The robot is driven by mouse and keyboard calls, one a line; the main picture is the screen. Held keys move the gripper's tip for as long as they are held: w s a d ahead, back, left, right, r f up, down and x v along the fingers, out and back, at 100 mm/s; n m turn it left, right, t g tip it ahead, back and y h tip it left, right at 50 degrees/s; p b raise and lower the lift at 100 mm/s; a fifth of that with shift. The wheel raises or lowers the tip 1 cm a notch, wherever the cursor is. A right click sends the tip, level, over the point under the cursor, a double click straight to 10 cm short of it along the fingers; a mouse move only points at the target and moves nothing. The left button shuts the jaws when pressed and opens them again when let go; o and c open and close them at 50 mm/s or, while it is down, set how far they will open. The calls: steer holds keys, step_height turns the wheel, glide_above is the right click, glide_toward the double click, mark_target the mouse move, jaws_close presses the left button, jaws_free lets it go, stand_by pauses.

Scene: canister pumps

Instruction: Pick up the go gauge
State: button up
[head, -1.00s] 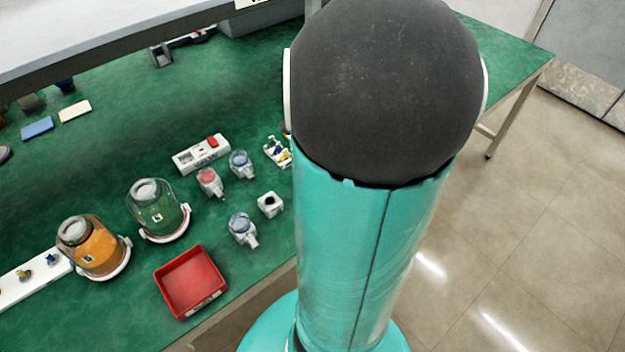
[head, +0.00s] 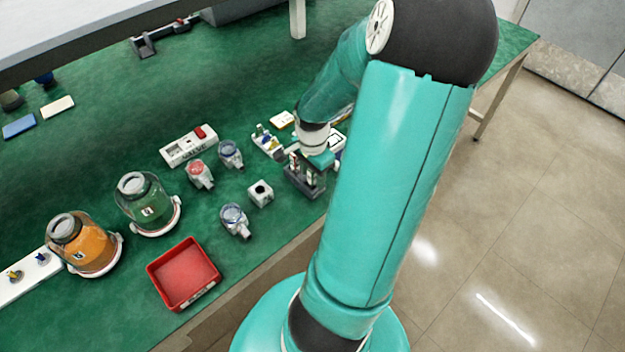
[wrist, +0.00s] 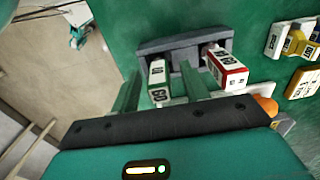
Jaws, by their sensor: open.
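The go gauge (wrist: 158,82) is a white block marked GO, upright in a dark grey holder (wrist: 180,46). A second gauge (wrist: 227,68), white with red edges, stands in the same holder to its right. My gripper (wrist: 160,72) is open in the wrist view. One finger is on each side of the go gauge, with no clear contact visible. In the head view my gripper (head: 318,160) is over the holder (head: 306,185) near the table's front edge and partly hides the gauges.
A small white block (head: 260,193), clear-topped fittings (head: 235,219) and a red tray (head: 184,274) stand to the left. Two domed canisters (head: 148,205) are further left. Small parts on a white rack (head: 268,141) are close behind the holder.

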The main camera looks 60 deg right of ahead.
steer(key=shift+f, duration=0.5)
jaws_close()
